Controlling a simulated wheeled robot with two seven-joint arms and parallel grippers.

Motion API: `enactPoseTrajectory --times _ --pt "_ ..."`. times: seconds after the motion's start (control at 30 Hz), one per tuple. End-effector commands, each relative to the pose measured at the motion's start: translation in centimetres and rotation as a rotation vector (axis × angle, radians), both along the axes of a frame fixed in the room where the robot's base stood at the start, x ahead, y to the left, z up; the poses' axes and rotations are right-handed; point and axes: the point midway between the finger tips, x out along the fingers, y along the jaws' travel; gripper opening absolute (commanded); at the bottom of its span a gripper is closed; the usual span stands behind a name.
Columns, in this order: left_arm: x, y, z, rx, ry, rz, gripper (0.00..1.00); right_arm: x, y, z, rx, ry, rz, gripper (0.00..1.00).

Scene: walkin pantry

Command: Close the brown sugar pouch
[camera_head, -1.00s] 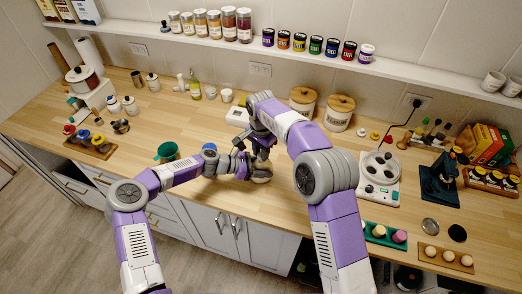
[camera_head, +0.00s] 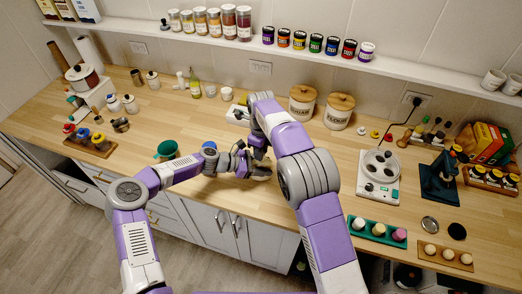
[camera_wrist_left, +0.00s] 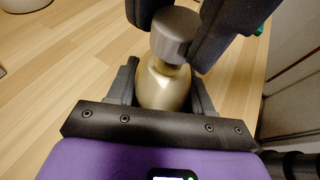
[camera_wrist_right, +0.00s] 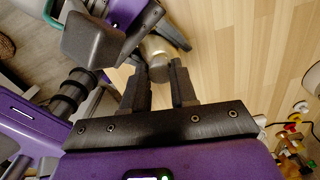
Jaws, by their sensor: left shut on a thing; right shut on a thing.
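The brown sugar pouch shows in the left wrist view as a smooth gold-beige body (camera_wrist_left: 162,92). A grey cylindrical cap (camera_wrist_left: 174,40) sits at its narrow end; I cannot tell whether it is fully seated. My left gripper (camera_head: 246,171) is shut on the pouch body, low over the counter near its front edge. My right gripper (camera_head: 259,154) is shut on the grey cap, which also shows between its fingers in the right wrist view (camera_wrist_right: 158,71). In the head view, the arms and grippers largely hide the pouch and cap.
A teal funnel-like cup (camera_head: 167,149) stands left of the grippers. Sugar (camera_head: 302,101) and flour (camera_head: 339,110) canisters stand behind on the right. A white hotplate-like device (camera_head: 378,175) is further right. Bare wood counter (camera_head: 215,125) lies between.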

Motion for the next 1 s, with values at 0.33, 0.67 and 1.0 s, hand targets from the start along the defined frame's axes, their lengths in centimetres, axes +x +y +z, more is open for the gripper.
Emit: enactPoseTrajectory --times 0.33,0.67,1.0 --pt "0.01 0.05 -0.04 0.001 0.000 0.001 0.00 -0.14 -0.22 -0.44 -0.010 0.006 -0.722 0.00" --pt "0.07 0.12 -0.06 0.002 0.000 0.003 0.00 -0.08 -0.17 -0.17 0.001 0.003 -0.928 0.00" --pt "0.11 0.16 -0.07 0.002 -0.001 0.004 0.00 -0.04 -0.14 -0.07 0.004 0.003 -0.931 0.33"
